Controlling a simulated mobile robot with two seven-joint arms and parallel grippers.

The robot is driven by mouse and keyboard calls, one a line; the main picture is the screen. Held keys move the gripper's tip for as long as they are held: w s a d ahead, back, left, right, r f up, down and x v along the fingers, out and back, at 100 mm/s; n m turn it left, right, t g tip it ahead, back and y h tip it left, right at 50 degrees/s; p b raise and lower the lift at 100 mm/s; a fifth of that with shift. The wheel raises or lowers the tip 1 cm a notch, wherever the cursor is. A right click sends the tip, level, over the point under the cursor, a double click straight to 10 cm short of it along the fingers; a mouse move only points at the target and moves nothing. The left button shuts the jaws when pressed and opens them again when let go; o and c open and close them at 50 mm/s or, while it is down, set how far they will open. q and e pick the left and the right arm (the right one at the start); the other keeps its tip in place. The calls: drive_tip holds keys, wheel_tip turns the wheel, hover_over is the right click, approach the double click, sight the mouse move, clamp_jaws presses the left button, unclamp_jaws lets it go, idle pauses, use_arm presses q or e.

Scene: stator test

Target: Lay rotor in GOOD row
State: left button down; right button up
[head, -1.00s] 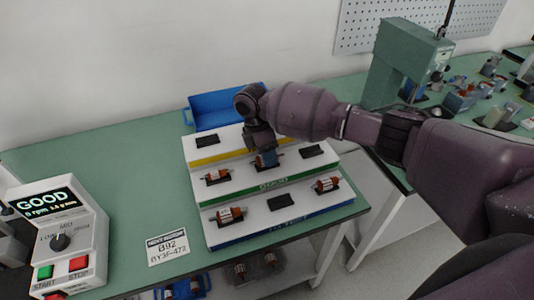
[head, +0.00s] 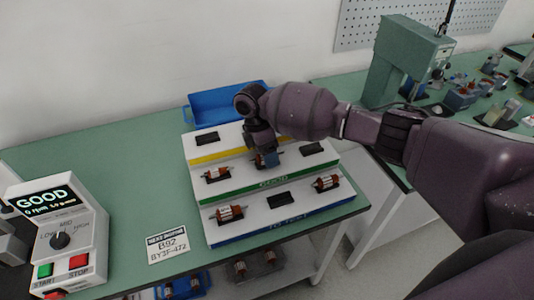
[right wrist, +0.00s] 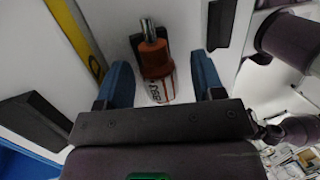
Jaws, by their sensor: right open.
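A stepped white rack (head: 250,178) has yellow, green and blue striped rows; the green stripe reads GOOD. My right gripper (head: 267,160) is low over the middle place of the green row. In the right wrist view, my open gripper (right wrist: 163,82) has a blue finger on each side of an orange-brown rotor (right wrist: 155,62) with a white label and silver shaft. The rotor lies at a black cradle, with gaps to both fingers. Another rotor (head: 217,175) lies left in the green row; the right cradle (head: 312,148) there is empty. My left gripper is not in view.
The blue row holds rotors left (head: 229,213) and right (head: 327,182), with an empty middle cradle (head: 279,199). A blue bin (head: 225,108) stands behind the rack. A tester (head: 58,240) showing GOOD stands left. A green press (head: 403,62) stands right.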

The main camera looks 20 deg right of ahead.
drive_tip(key=shift+w+r, duration=0.15)
drive_tip(key=shift+r, duration=0.1)
drive_tip(key=v, duration=1)
drive_tip(key=shift+r, duration=0.2)
drive_tip(key=shift+a+f, duration=0.1)
drive_tip(key=shift+a, duration=0.05)
